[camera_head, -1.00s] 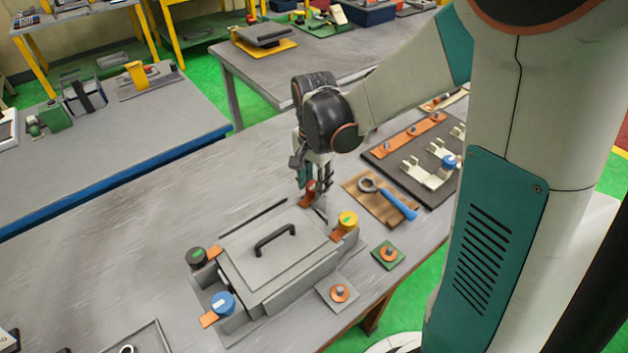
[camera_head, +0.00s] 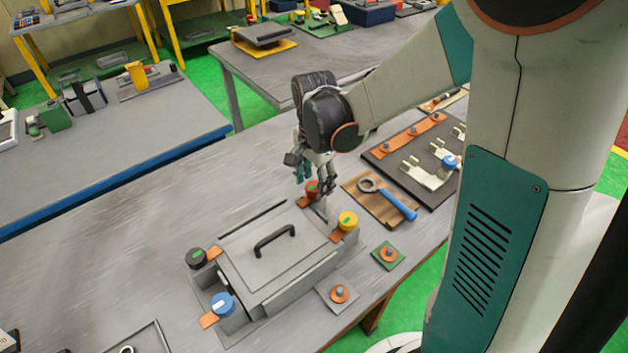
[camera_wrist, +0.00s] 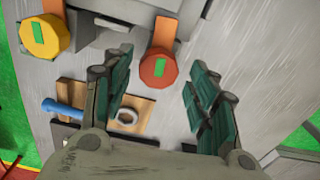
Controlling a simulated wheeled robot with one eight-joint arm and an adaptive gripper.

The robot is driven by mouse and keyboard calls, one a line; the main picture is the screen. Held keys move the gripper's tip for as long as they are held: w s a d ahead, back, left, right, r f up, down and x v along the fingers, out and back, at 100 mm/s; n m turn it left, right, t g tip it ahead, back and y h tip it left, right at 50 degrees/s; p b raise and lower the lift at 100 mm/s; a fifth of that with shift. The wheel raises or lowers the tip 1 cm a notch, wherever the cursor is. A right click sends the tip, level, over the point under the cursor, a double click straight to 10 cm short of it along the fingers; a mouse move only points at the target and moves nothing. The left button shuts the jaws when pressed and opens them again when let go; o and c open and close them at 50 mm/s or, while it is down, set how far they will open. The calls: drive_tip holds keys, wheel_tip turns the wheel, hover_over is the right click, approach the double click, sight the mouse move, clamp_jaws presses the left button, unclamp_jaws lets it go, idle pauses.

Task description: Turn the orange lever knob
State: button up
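The red-orange knob (camera_head: 312,188) stands at the back corner of the grey lidded box (camera_head: 270,255). It has a green mark on top and sits on an orange lever (camera_head: 303,202). In the wrist view the knob (camera_wrist: 158,68) lies between the spread fingers, with the lever (camera_wrist: 163,30) running up from it toward the box. My gripper (camera_head: 313,170) points down just above the knob. Its fingers (camera_wrist: 159,72) are open, with visible gaps on both sides of the knob. I see no contact.
A yellow knob (camera_head: 348,220), a black knob (camera_head: 196,258) and a blue knob (camera_head: 222,303) stand at the box's other corners. A blue-handled ring tool (camera_head: 398,205) lies on a wooden board to the right. The table behind and left of the box is clear.

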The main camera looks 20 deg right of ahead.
sight(315, 187)
drive_tip(key=shift+r, duration=0.1)
wheel_tip(315, 187, up, 12)
drive_tip(key=shift+s, duration=0.15)
idle(0.6)
drive_tip(key=shift+s, duration=0.1)
drive_tip(key=s+r+n+t, duration=0.2)
drive_tip(key=s+n+t, duration=0.5)
drive_tip(key=s+n, duration=0.6)
drive_tip(key=shift+s+d, duration=0.2)
drive_tip(key=shift+s, duration=0.5)
drive_tip(key=shift+a, duration=0.15)
